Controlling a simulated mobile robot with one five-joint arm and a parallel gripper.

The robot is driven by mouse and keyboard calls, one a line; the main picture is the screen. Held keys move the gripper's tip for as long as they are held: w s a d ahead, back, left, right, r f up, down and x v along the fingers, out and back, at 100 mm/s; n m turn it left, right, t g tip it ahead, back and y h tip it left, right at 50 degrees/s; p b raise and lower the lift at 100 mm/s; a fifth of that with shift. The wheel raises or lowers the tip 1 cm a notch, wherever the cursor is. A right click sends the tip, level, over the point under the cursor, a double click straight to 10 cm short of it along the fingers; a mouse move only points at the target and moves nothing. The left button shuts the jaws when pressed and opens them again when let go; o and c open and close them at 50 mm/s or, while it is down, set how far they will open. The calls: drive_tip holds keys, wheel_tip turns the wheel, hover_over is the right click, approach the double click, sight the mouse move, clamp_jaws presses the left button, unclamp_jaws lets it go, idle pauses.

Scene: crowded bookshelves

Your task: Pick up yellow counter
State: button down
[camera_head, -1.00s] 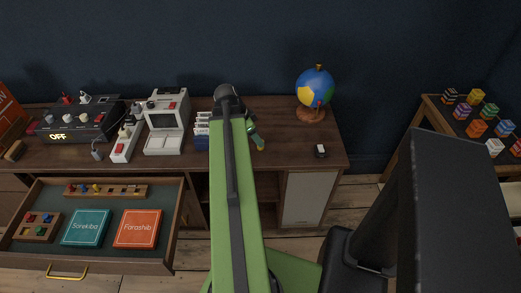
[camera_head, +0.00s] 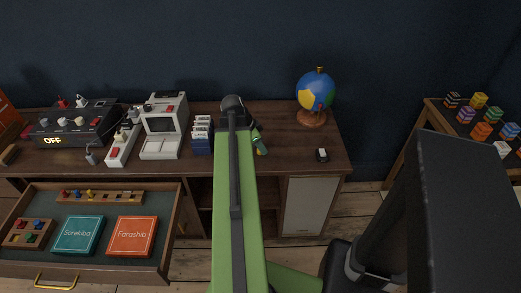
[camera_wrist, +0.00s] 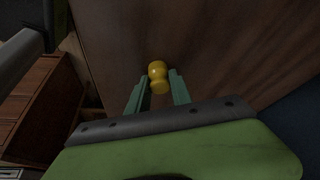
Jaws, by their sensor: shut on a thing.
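The yellow counter (camera_wrist: 158,75), a small rounded pawn, shows between the green fingers of my gripper (camera_wrist: 159,84) in the wrist view. The fingers are shut on it, with its round head beyond the tips. In the head view my gripper (camera_head: 259,144) is small and partly hidden behind my arm, above the right part of the wooden desk (camera_head: 285,150). A speck of yellow (camera_head: 263,152) shows at its tip.
An open drawer (camera_head: 172,225) at left holds a teal box (camera_head: 78,235), an orange box (camera_head: 132,237) and trays of coloured pieces. A card holder (camera_head: 202,135) stands left of my arm.

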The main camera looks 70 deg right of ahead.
wheel_tip(320, 180, up, 10)
drive_tip(key=p, duration=1)
drive_tip(key=shift+r, duration=0.25)
